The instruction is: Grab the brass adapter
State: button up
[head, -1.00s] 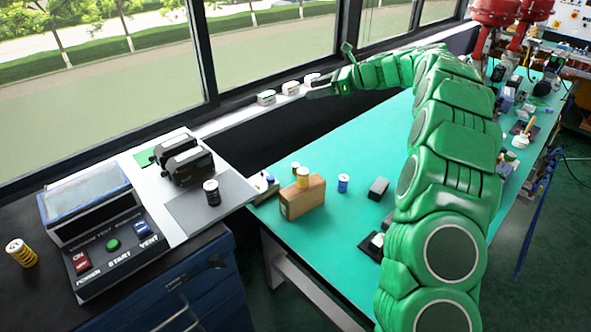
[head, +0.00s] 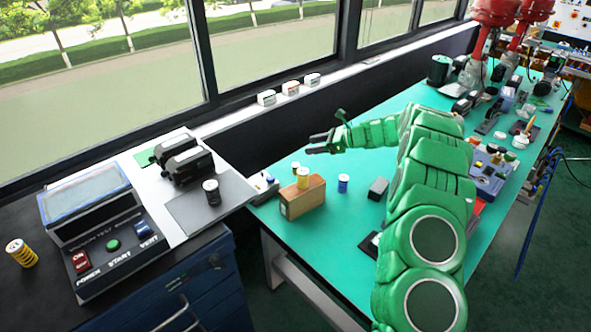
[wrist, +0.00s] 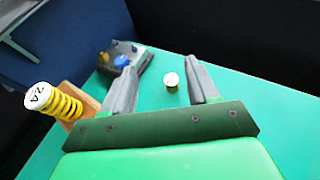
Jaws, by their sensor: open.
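My gripper (head: 311,143) is open and empty, above the table near the window side. Its two grey fingers (wrist: 160,68) are spread apart in the wrist view. The adapter appears below and beyond the fingertips; the exact height gap cannot be told.
A yellow ribbed cylinder (head: 303,177) stands on the wooden block (head: 303,198); it shows at left in the wrist view (wrist: 54,100). A blue-banded cylinder (head: 343,183) and a dark block (head: 378,188) are to the right. A small fixture (wrist: 122,55) lies at the table's edge.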

send_near(295, 167)
jog(key=shift+w+a+f, duration=0.25)
jog(key=shift+a+f, duration=0.25)
jog(key=shift+w+a+f, duration=0.25)
jog(key=shift+a+f, duration=0.2)
jog(key=shift+f, duration=0.1)
jog(key=shift+x, duration=1.25)
jog(key=shift+w+x, duration=0.2)
jog(key=shift+x, duration=1.15)
jog(key=shift+w+x, duration=0.15)
jog(key=shift+x, duration=1.2)
jog(key=shift+r, duration=0.1)
jog(key=shift+c, duration=0.3)
jog(key=c, duration=1)
